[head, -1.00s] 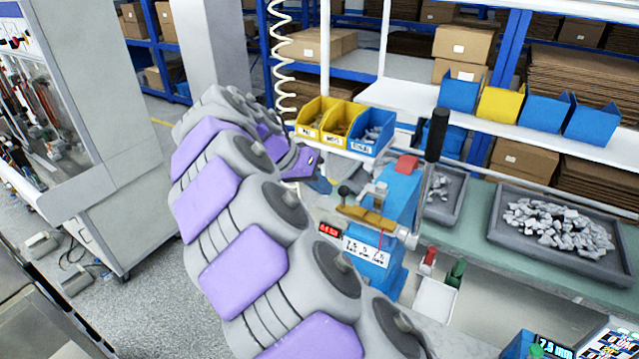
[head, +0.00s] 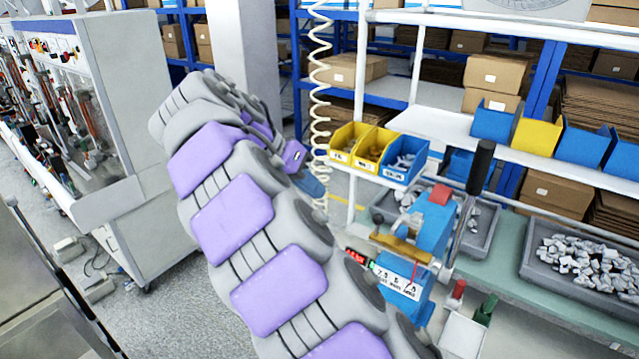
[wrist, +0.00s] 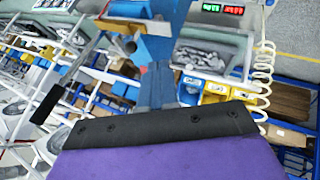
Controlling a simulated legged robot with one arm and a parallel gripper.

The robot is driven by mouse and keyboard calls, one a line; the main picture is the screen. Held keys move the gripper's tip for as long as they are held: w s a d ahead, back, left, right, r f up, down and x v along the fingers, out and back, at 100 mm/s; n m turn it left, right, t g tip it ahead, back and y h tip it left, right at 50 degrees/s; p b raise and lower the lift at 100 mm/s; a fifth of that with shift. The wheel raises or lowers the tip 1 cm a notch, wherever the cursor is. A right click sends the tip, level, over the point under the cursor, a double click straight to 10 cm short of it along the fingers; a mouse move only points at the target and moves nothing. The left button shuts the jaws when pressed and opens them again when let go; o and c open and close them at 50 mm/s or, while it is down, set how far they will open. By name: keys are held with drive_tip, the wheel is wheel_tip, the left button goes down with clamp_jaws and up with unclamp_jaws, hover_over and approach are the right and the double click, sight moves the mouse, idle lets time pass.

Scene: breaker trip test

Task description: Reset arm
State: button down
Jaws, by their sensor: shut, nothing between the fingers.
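A blue press-like tester (head: 428,232) stands on the bench in the head view, with a red block on top and a brass-coloured bar at its front. Its long black-handled lever (head: 481,167) points up on the right side. In the wrist view the black handle (wrist: 46,103) shows at the left. My gripper (head: 312,187) is left of the tester, apart from it, partly hidden behind my own arm. In the wrist view its blue-grey fingers (wrist: 156,85) are together and empty.
Yellow and blue bins (head: 380,152) sit behind the tester. A grey tray of pale parts (head: 575,258) lies on the bench at right. A coiled cable (head: 319,110) hangs near my gripper. A machine cabinet (head: 130,110) stands at left; open floor lies between.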

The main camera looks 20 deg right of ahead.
drive_tip(key=s+d+f+n+y+b, duration=0.1)
drive_tip(key=s+d+f+y+b, duration=0.15)
drive_tip(key=s+f+b, duration=0.35)
drive_tip(key=s+d+f+n+y+b, duration=0.1)
drive_tip(key=s+d+f, duration=0.2)
drive_tip(key=s, duration=0.4)
drive_tip(key=s+a+f+n+y+b, duration=0.2)
drive_tip(key=s+a+f+n+b, duration=0.2)
drive_tip(key=s+f, duration=0.7)
drive_tip(key=s+a+f+n+g+y+b, duration=0.1)
drive_tip(key=s+a+f+n+b, duration=0.3)
drive_tip(key=s+f, duration=0.7)
drive_tip(key=shift+a+f+n+y+b, duration=0.3)
drive_tip(key=shift+a+f+y+b, duration=0.15)
drive_tip(key=shift+a+f+y, duration=0.5)
drive_tip(key=shift+a+f, duration=0.15)
drive_tip(key=shift+f, duration=0.05)
drive_tip(key=shift+a, duration=0.5)
